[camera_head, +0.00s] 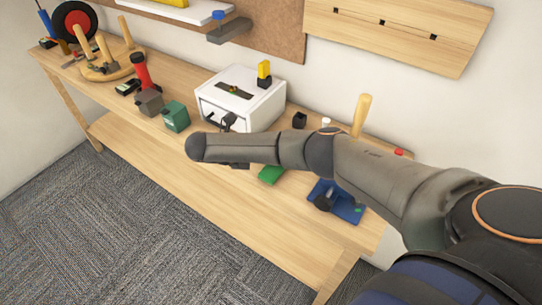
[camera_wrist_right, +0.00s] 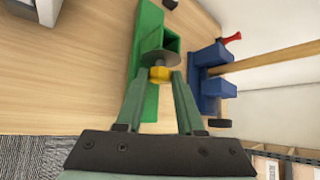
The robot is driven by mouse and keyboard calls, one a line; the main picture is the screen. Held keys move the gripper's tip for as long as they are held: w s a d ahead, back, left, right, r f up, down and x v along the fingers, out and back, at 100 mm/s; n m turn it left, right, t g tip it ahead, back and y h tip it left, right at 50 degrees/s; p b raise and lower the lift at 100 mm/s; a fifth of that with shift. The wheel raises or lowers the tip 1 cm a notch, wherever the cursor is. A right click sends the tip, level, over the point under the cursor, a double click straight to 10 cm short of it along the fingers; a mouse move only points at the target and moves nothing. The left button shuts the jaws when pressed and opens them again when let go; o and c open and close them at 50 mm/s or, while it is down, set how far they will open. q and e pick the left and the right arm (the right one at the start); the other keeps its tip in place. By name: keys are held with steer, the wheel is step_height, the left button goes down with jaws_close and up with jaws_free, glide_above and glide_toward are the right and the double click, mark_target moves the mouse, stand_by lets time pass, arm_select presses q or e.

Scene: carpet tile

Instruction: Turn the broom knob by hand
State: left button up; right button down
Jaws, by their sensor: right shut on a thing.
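My right gripper (camera_wrist_right: 161,75) has its two fingertips on either side of a yellow knob (camera_wrist_right: 160,74) and is shut on it. The knob sits in front of a grey disc (camera_wrist_right: 160,57) on a green block fixture (camera_wrist_right: 145,35). In the head view only a little of the green fixture (camera_head: 271,174) shows below my right arm, which hides the knob and most of the gripper. A blue fixture (camera_wrist_right: 212,75) with a long wooden handle (camera_wrist_right: 275,58) stands to the right. I cannot tell which is the broom part. My left gripper is not in view.
A white box (camera_head: 240,105) with a yellow-topped switch stands on the wooden bench (camera_head: 205,185). Dark and green small blocks (camera_head: 176,116) and a peg stand (camera_head: 105,68) lie left. A slotted board (camera_head: 400,35) hangs on the wall. The bench front is clear.

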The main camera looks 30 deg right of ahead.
steer(key=c, duration=0.5)
jaws_free()
steer(key=shift+s+t, duration=0.1)
steer(key=shift+t, duration=0.2)
